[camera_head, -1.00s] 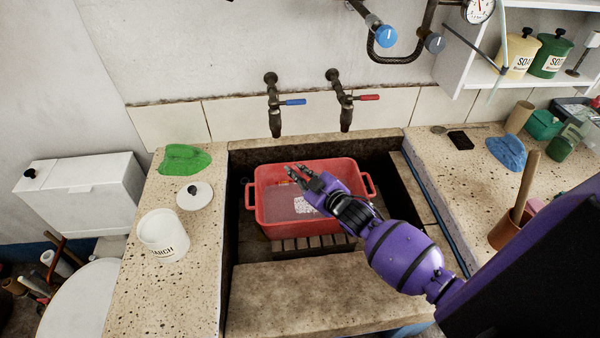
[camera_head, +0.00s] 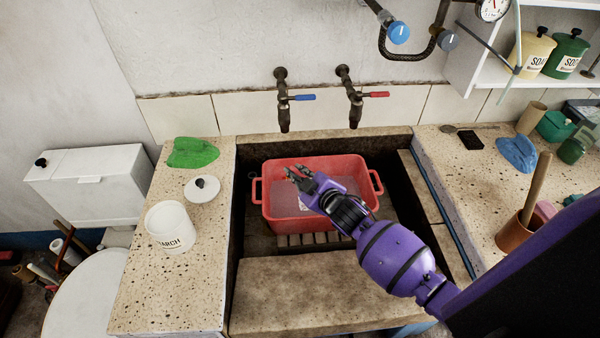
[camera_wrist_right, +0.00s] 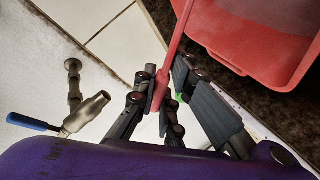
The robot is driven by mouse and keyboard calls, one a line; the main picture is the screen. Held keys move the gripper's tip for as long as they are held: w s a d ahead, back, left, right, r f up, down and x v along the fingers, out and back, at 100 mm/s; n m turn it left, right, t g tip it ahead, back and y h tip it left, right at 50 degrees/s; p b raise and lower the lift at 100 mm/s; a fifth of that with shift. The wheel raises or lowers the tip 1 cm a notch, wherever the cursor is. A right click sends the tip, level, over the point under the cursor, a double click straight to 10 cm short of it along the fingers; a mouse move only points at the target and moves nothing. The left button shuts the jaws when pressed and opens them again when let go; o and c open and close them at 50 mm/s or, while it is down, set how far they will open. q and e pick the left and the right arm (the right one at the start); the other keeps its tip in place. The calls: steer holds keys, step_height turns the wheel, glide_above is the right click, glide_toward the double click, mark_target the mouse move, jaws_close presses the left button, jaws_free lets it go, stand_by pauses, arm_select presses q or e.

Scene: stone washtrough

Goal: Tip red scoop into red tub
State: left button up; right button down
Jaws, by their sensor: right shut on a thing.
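The red tub (camera_head: 275,213) stands in the stone trough, with a dull greyish-pink surface inside it. It also shows at the upper right of the right wrist view (camera_wrist_right: 262,42). My right gripper (camera_head: 298,175) is over the tub. In the right wrist view its fingers (camera_wrist_right: 160,103) are shut on the thin red handle of the red scoop (camera_wrist_right: 174,45). The handle runs up out of that picture, so the scoop's bowl is out of sight there. In the head view the scoop cannot be made out clearly against the red tub. My left gripper is not in view.
Two taps (camera_head: 283,100) (camera_head: 352,98) stick out from the wall behind the tub. A white starch pot (camera_head: 170,228), its lid (camera_head: 202,189) and a green cloth (camera_head: 193,153) are on the left ledge. A brown pot (camera_head: 515,235) stands on the right ledge.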

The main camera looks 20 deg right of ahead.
steer(key=shift+a, duration=0.1)
steer(key=shift+w+a+f+n+h, duration=0.2)
steer(key=shift+a+f+n+h, duration=0.45)
steer(key=shift+a+f, duration=0.3)
stand_by(0.4)
steer(key=shift+w+a+f+n+g+h, duration=0.1)
steer(key=shift+a+f+n+g+h, duration=0.2)
steer(key=shift+f, duration=0.25)
steer(key=shift+w+a+f+n+g+h, duration=0.1)
steer(key=shift+a+f+n+g+h, duration=0.1)
steer(key=shift+a+f+n, duration=0.25)
steer(key=shift+f, duration=0.15)
steer(key=shift+a+f+n+h, duration=0.2)
steer(key=shift+f+n+h, duration=0.1)
steer(key=shift+f, duration=0.15)
steer(key=shift+a+f+n+h, duration=0.15)
steer(key=shift+f+n, duration=0.15)
steer(key=shift+f, duration=0.15)
